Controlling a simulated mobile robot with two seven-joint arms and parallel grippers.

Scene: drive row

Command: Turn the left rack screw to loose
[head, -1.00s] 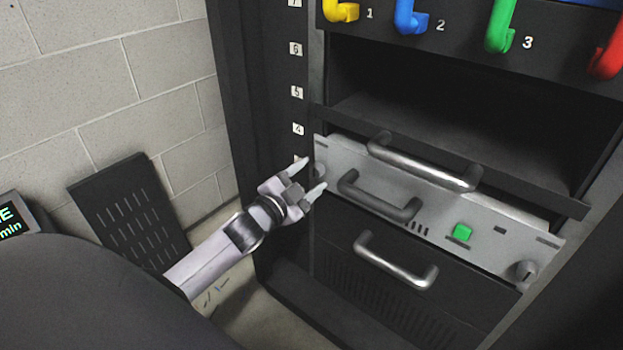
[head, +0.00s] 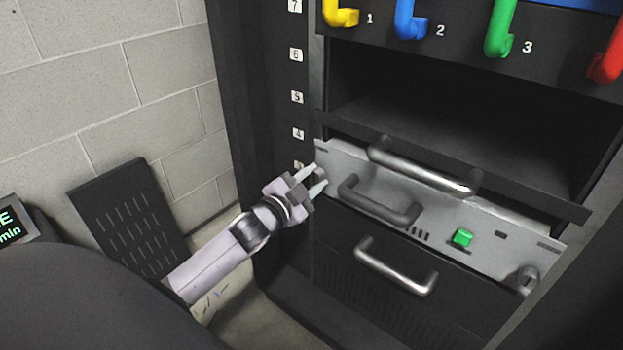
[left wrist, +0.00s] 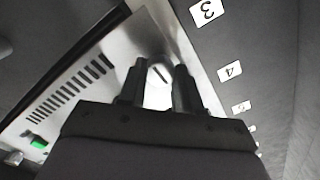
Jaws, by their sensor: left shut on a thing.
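The left rack screw (left wrist: 160,75) shows in the left wrist view between my fingertips, a pale round head with a dark slot line. It sits at the left end of the grey panel (head: 450,233). My left gripper (head: 320,178) is shut on the screw, with one finger on each side of it. The fingers mostly hide the screw in the head view. The right rack screw (head: 527,279) stands at the panel's right end. My right gripper is not in view.
The panel has a dark handle (head: 380,201) and a green button (head: 462,237). Metal handles are above (head: 425,168) and below (head: 396,267). Coloured hooks (head: 410,22) line the top. The numbered rack post (head: 290,110) and a slotted dark board (head: 127,222) are left.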

